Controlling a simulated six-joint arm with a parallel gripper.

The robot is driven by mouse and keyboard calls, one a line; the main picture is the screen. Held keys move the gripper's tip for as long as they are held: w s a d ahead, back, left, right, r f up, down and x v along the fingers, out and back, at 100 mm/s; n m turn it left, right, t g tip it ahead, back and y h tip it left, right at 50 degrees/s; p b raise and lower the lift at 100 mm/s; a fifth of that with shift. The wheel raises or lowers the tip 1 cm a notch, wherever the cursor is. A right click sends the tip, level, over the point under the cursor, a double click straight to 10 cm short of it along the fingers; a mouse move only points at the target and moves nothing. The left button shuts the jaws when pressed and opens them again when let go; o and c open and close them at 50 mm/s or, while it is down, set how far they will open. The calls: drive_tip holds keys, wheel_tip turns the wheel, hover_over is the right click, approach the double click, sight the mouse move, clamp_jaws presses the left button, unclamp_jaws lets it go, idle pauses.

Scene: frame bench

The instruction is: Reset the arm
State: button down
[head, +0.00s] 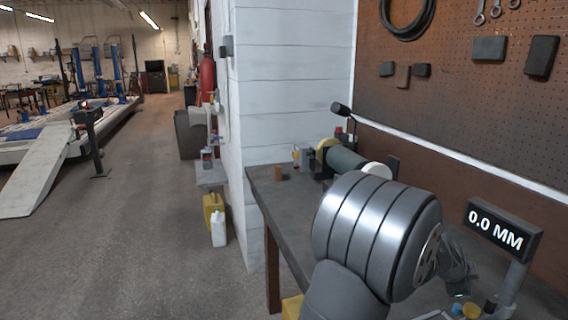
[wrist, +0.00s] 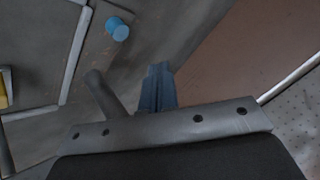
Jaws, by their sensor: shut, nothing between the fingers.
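My gripper (wrist: 160,68) shows in the wrist view as dark fingers pressed together beyond a bolted plate. It is shut with nothing between the fingers. In the head view my large grey arm covers the front right of the bench, and I cannot clearly make out the fingers there. The workbench (head: 275,206) has a dark grey top, and its right part is largely hidden behind my arm. A blue round piece (wrist: 117,28) lies at the upper left of the wrist view, apart from the fingers.
A bench grinder-like machine (head: 345,160) stands at the bench's back. A display (head: 495,230) reading 0.0 MM stands on a post at right. Small blue and yellow pieces (head: 471,310) lie near its foot. A pegboard wall (head: 460,90) rises behind. The floor at left is open.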

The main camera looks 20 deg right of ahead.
wheel_tip(320, 180, down, 2)
drive_tip(key=shift+f, duration=0.2)
drive_tip(key=w+a+r+n, duration=0.15)
drive_tip(key=w+r, duration=0.35)
drive_tip(key=r, duration=0.5)
drive_tip(key=s+a+r+n+t+y, duration=0.1)
drive_tip(key=s+a+r+n+y, duration=0.4)
drive_tip(key=s+a+r, duration=0.3)
drive_tip(key=s+r+n, duration=0.1)
drive_tip(key=s+r, duration=0.2)
drive_tip(key=shift+n, duration=0.35)
idle(0.6)
drive_tip(key=shift+r, duration=0.1)
